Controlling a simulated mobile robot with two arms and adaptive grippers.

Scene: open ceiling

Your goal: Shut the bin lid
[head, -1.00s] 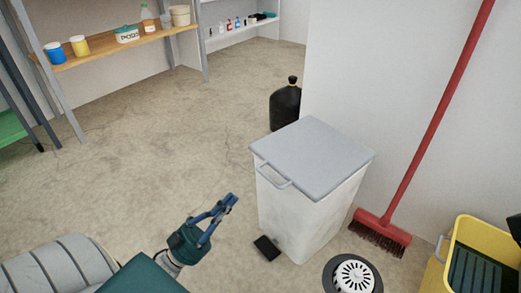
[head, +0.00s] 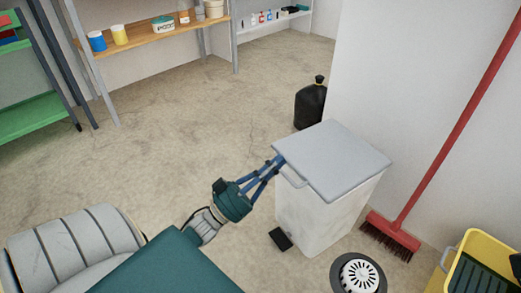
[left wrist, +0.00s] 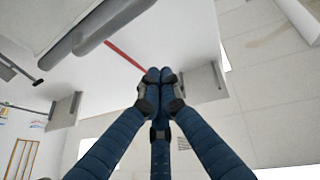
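The white bin (head: 318,213) stands upright on the floor with a grey lid (head: 335,158) over its top. The lid looks flat and down on the bin; I cannot tell if a small gap is left under it. My right gripper is not in view.
A black pedal (head: 281,239) is at the bin's foot. A round grey object with a white vent (head: 358,275), a red broom (head: 392,236) and a yellow bucket (head: 488,244) stand close to its right. A black bottle (head: 311,106) is behind. Floor to the left is clear.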

